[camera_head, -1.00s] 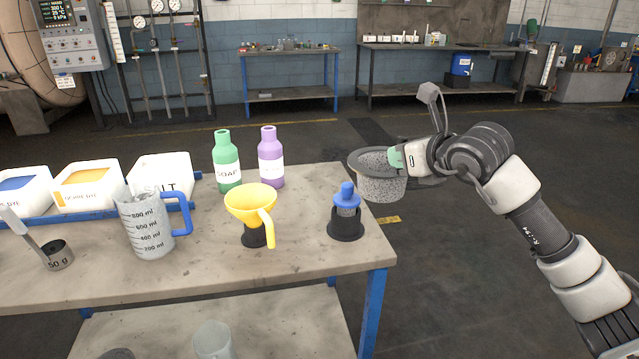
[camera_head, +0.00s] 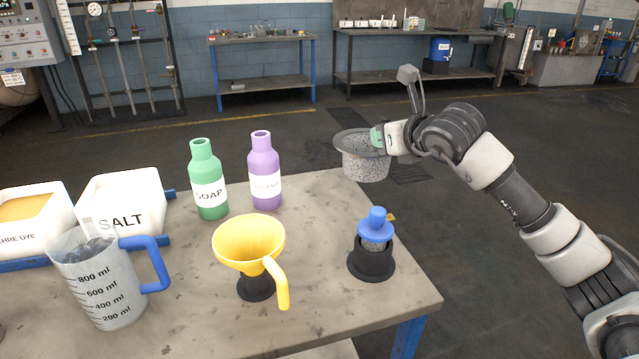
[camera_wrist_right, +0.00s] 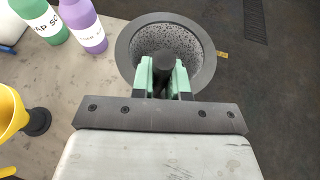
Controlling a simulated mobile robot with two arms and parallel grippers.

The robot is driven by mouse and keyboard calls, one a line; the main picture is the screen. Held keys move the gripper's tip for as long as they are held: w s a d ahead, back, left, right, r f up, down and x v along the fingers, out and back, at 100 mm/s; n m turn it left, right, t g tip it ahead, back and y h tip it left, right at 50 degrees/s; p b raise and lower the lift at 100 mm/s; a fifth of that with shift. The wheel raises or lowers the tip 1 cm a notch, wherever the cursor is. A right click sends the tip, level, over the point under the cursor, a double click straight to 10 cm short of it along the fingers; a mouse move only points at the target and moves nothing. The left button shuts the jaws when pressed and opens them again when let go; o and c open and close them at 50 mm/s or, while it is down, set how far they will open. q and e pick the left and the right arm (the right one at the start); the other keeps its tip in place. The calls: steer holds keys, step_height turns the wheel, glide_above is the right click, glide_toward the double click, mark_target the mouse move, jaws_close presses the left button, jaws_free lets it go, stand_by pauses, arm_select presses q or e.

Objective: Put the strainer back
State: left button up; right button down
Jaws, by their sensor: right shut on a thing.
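The strainer (camera_head: 365,168) is a grey, speckled, round cup with a wide dark rim. My right gripper (camera_head: 378,139) is shut on it at the rim side and holds it up in the air near the table's far right corner. In the right wrist view the strainer (camera_wrist_right: 185,38) opens toward the camera, and the green fingers of my right gripper (camera_wrist_right: 165,75) close on a dark part at its near side. My left gripper is not in view.
On the table (camera_head: 340,310) stand a blue-topped piece in a black holder (camera_head: 371,262), a yellow funnel (camera_head: 250,240), a soap bottle (camera_head: 208,180), a purple bottle (camera_head: 264,170), a measuring jug (camera_head: 105,280) and a salt container (camera_head: 122,205). Open floor lies to the right.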

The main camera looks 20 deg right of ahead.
mark_target(370, 152)
steer(key=shift+w+a+f, duration=0.7)
steer(key=shift+w+a, duration=0.2)
steer(key=shift+a, duration=0.1)
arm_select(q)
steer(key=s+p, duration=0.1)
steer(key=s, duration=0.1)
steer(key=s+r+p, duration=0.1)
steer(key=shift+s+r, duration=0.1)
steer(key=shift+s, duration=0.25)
arm_select(e)
steer(key=w+a+f, duration=0.4)
steer(key=w+f, duration=0.2)
steer(key=f, duration=0.3)
steer(key=shift+w+a, duration=0.15)
steer(key=shift+a, duration=0.15)
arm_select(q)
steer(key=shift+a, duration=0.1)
arm_select(e)
steer(key=shift+f, duration=0.1)
steer(key=c, duration=1.1)
jaws_free()
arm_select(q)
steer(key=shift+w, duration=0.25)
